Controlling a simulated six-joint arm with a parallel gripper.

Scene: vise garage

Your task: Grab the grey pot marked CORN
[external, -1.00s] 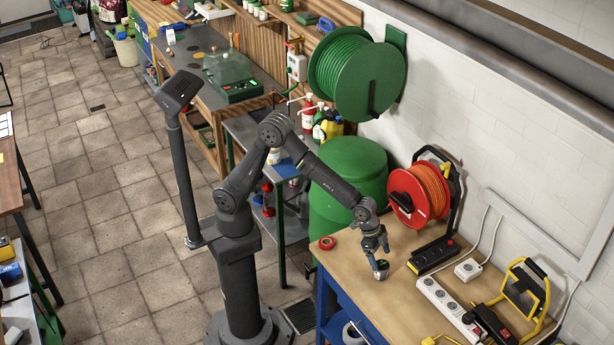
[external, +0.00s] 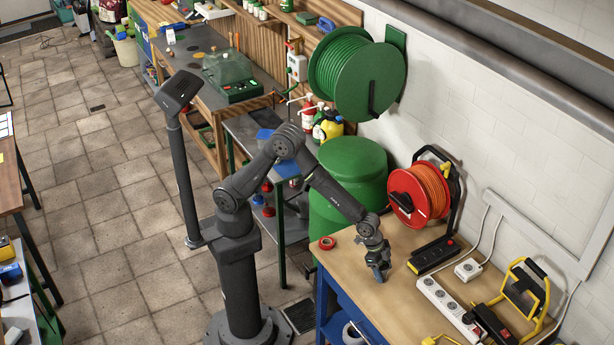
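My gripper (external: 379,273) is low over the wooden workbench (external: 410,310), close to its top, with the fingers pointing down. A small grey pot with a dark, greenish top stood under the fingers a second ago. Now the gripper covers that spot and I cannot make out the pot clearly. No CORN marking is legible. I cannot tell whether the fingers are apart or closed on the pot.
A red tape roll (external: 327,243) lies at the bench's left edge. A red cable reel (external: 420,195) stands behind the gripper. A black power strip (external: 433,255) and a white power strip (external: 447,303) lie to the right. Bare bench top lies in front.

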